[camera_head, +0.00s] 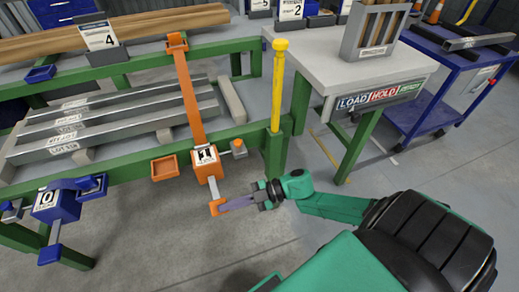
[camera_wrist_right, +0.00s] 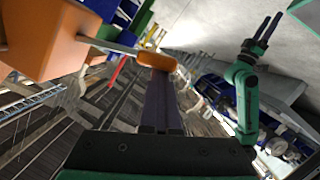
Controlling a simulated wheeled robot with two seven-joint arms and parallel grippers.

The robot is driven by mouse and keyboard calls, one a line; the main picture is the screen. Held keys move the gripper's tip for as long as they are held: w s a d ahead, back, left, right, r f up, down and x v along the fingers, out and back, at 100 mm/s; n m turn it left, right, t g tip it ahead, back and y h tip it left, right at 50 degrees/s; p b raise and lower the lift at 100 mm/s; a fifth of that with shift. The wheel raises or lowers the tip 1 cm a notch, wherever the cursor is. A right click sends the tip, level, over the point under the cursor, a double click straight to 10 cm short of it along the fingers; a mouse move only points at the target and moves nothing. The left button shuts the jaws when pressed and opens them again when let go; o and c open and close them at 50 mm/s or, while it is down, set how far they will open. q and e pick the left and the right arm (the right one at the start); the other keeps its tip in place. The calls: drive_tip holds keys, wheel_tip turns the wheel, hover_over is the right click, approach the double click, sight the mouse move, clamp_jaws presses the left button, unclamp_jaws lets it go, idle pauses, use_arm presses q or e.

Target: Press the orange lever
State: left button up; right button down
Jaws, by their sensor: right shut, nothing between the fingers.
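The orange lever's box (camera_head: 206,160) is marked 1 and sits on the table's green front rail. A grey rod runs down from it to an orange end piece (camera_head: 217,207). In the right wrist view the box (camera_wrist_right: 50,40) is at the upper left and the end piece (camera_wrist_right: 157,63) is at the fingertips. My right gripper (camera_head: 228,205) is shut and empty, its tips at the end piece; I cannot tell if they touch. My left gripper (camera_wrist_right: 267,32) shows only in the right wrist view, its two dark fingers apart.
A blue lever box marked 0 (camera_head: 57,201) is on the rail to the left. A yellow post (camera_head: 278,85) rises behind my right gripper. Grey bars (camera_head: 110,125) lie on the table.

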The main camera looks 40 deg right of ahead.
use_arm(q)
drive_tip(key=s+a+f+p, duration=0.1)
drive_tip(key=s+f+p, duration=0.1)
drive_tip(key=s, duration=0.3)
drive_tip(key=shift+s, duration=0.35)
use_arm(e)
drive_tip(key=r+v, duration=0.1)
drive_tip(key=v, duration=0.9)
drive_tip(key=shift+s, duration=0.4)
use_arm(q)
drive_tip(key=shift+a, duration=0.1)
use_arm(e)
drive_tip(key=shift+a, duration=0.1)
use_arm(q)
drive_tip(key=s+p, duration=0.1)
drive_tip(key=s+r+p, duration=0.1)
drive_tip(key=s+p, duration=0.1)
drive_tip(key=shift+a+r+p, duration=0.2)
drive_tip(key=shift+a+p, duration=0.05)
drive_tip(key=shift+p, duration=0.15)
use_arm(e)
wheel_tip(320, 180, up, 7)
drive_tip(key=w+m+g, duration=0.2)
drive_tip(key=w+m, duration=0.1)
drive_tip(key=m, duration=0.1)
drive_tip(key=shift+d+r+m, duration=0.25)
drive_tip(key=shift+d+m, duration=0.05)
drive_tip(key=shift+d, duration=0.05)
